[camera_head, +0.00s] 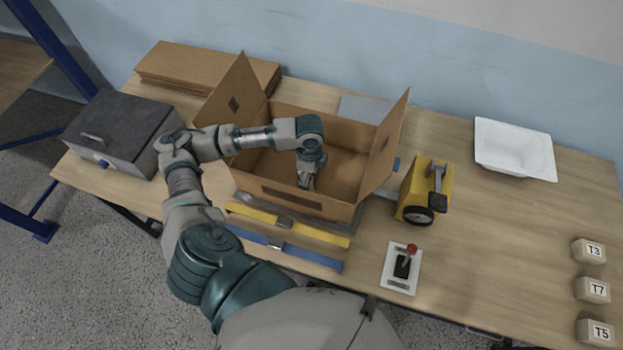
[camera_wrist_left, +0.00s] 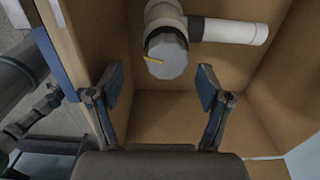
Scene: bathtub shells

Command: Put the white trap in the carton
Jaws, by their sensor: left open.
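The open carton (camera_head: 345,150) stands on the table with its side flaps up. My left gripper (camera_head: 306,181) reaches down into it. In the left wrist view the white trap (camera_wrist_left: 225,30) lies inside the carton (camera_wrist_left: 215,70), a white pipe piece with a round grey end and a small yellow mark. The left gripper (camera_wrist_left: 160,88) is open, its two fingers spread, with nothing between the tips; the trap is just beyond them. In the head view the trap is hidden by my arm or the carton's front wall. My right gripper is not in view.
A grey lidded box (camera_head: 120,130) and flat cardboard (camera_head: 200,68) are left of the carton. A yellow tool (camera_head: 412,190), a red-knobbed lever (camera_head: 402,268) and a white basin (camera_head: 514,148) are to its right. Labelled blocks (camera_head: 590,289) line the right edge. Straps (camera_head: 285,250) lie in front.

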